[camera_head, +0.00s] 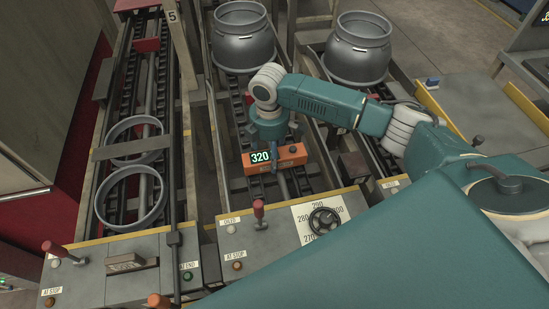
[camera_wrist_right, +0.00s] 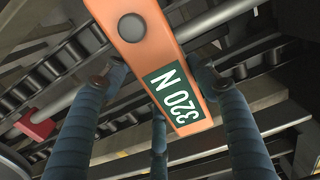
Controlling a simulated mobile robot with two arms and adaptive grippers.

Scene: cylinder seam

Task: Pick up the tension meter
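The tension meter (camera_head: 291,154) is an orange bar with a lit "320" display, lying crosswise over the middle track, just behind the console. In the right wrist view the meter (camera_wrist_right: 134,47) shows "320 N" and a round grey spot. My right gripper (camera_head: 273,150) comes down on the meter from above. In the wrist view its blue fingers (camera_wrist_right: 160,72) lie along both long edges of the meter, their tips seeming to touch it, so it looks shut on the meter. Whether the meter is clear of the track is hard to tell. My left gripper is not in view.
Two grey cylinders (camera_head: 243,45) (camera_head: 359,52) stand farther back on the tracks. Metal rings (camera_head: 133,198) lie on the left track. A post (camera_head: 183,75) rises between tracks.

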